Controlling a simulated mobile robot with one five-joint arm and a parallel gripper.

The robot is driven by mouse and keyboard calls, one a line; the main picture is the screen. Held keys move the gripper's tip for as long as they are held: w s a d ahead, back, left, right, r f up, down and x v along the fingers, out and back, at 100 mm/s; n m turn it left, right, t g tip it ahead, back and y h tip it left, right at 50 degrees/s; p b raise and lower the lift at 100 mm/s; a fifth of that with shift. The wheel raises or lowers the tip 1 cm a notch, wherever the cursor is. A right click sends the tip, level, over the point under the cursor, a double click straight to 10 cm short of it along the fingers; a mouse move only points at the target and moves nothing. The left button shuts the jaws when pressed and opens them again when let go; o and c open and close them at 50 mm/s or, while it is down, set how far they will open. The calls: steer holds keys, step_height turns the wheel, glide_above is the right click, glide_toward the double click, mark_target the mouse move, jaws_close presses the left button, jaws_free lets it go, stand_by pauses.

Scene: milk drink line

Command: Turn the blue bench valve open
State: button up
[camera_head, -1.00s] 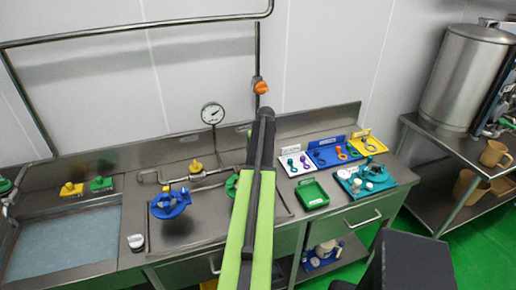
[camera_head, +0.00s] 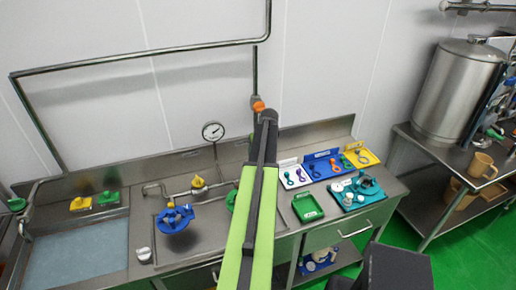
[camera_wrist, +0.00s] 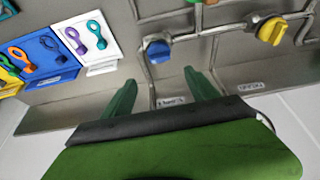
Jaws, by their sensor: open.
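The blue valve (camera_wrist: 158,50) shows in the wrist view as a blue knob on thin steel pipework, just beyond the gap between my fingertips. My gripper (camera_wrist: 160,80) is open, its two green fingers apart with nothing between them. The knob appears apart from the fingers. A label plate, too small to read, lies between the fingers. In the head view my arm covers this knob and my gripper. A larger blue handwheel-like part (camera_head: 175,217) stands farther left on the bench there.
A yellow valve (camera_wrist: 272,30) sits beside the blue one, also in the head view (camera_head: 198,182). A green valve (camera_head: 232,198) is partly behind my arm. Key boards, a green tray (camera_head: 307,206) and a teal tray stand right. A gauge (camera_head: 213,131) rises behind; a sink (camera_head: 75,250) lies left.

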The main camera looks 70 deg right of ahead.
steer(key=p+v, duration=0.2)
steer(key=v, duration=0.2)
steer(key=shift+s+a+r+p, duration=0.1)
steer(key=shift+r+p, duration=0.2)
